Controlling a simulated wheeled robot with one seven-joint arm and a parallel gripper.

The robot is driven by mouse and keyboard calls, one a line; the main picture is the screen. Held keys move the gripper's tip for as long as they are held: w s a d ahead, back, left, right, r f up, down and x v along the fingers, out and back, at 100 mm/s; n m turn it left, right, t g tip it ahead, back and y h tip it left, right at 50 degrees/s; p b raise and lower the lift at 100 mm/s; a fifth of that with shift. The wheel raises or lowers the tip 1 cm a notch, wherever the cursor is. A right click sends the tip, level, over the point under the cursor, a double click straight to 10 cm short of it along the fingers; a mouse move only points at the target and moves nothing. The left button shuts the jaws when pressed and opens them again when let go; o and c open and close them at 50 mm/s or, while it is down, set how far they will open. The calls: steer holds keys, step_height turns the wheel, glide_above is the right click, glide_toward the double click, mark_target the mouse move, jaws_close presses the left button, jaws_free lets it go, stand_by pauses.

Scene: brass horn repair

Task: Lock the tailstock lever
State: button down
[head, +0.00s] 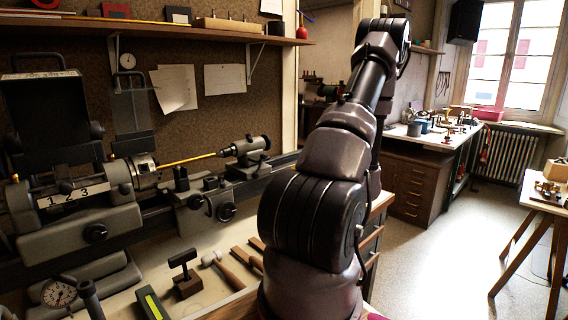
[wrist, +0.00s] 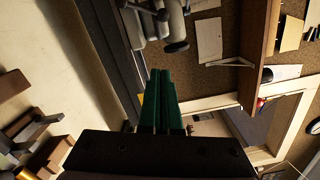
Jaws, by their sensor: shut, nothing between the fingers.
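The grey tailstock (head: 246,150) sits on the lathe bed in the head view, at the right end of a thin brass-coloured rod. I cannot make out its lock lever clearly there. In the wrist view a grey machine part with dark knobs (wrist: 176,47), which looks like the tailstock, stands at the top, beyond my fingertips. My gripper (wrist: 161,72) has green fingers, shut together with nothing between them and apart from that part. In the head view my gripper is hidden behind my own arm.
The lathe headstock (head: 75,213) stands at the left. A hammer (head: 222,268) and a dark block tool (head: 186,275) lie on the bench in front of the bed. A shelf (head: 170,32) runs above. Open floor (head: 440,260) lies to the right.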

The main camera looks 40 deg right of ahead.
steer(key=w+a+r, duration=0.1)
steer(key=w+a, duration=0.4)
steer(key=w, duration=0.4)
steer(key=shift+w+a+r, duration=0.25)
steer(key=shift+w+a, duration=0.05)
steer(key=shift+a+r, duration=0.1)
steer(key=shift+a+r+n, duration=0.1)
steer(key=shift+n, duration=0.3)
